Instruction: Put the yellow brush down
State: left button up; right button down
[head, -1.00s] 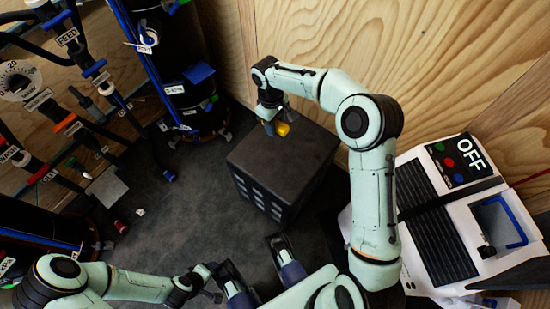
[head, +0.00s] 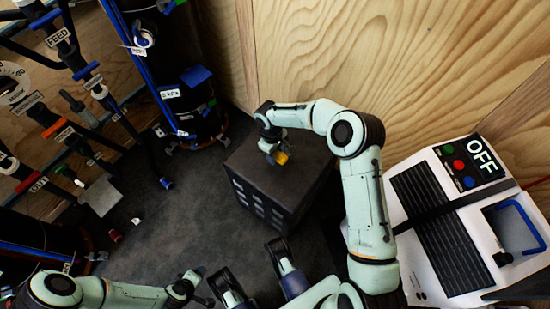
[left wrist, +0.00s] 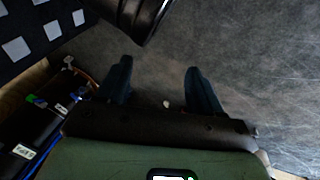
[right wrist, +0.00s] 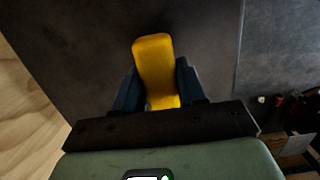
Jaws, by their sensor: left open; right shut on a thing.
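The yellow brush (right wrist: 155,65) is between the two dark fingers of my right gripper (right wrist: 160,88), which is shut on it. In the head view the brush (head: 281,157) shows as a small yellow patch below my right gripper (head: 272,150), over the top of a dark box (head: 312,165). I cannot tell whether the brush touches the box top. In the right wrist view the dark top fills most of the space behind the brush. My left gripper (left wrist: 162,90) is open and empty above the grey floor.
A white machine marked OFF (head: 455,215) stands at the right. Black cylinders (head: 190,95), pipes and valves fill the left. A wooden wall (head: 400,60) stands behind the box. Grey floor (head: 160,220) lies clear left of the box, with a few small bits on it.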

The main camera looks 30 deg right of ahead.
notch_tip(320, 180, down, 3)
jog(key=shift+f+b, duration=0.2)
jog(key=shift+b, duration=0.2)
pick_arm(q)
jog(key=shift+s+a+f+g, duration=0.15)
jog(key=shift+s+f+g, duration=0.15)
jog(key=shift+s+f, duration=0.5)
jog(key=shift+f, duration=0.1)
pick_arm(e)
jog(key=shift+f, duration=0.25)
jog(key=c, duration=0.7)
grip_release()
pick_arm(q)
jog(key=shift+s+f, duration=0.25)
jog(key=shift+s, duration=0.1)
pick_arm(e)
jog(key=shift+o, duration=0.2)
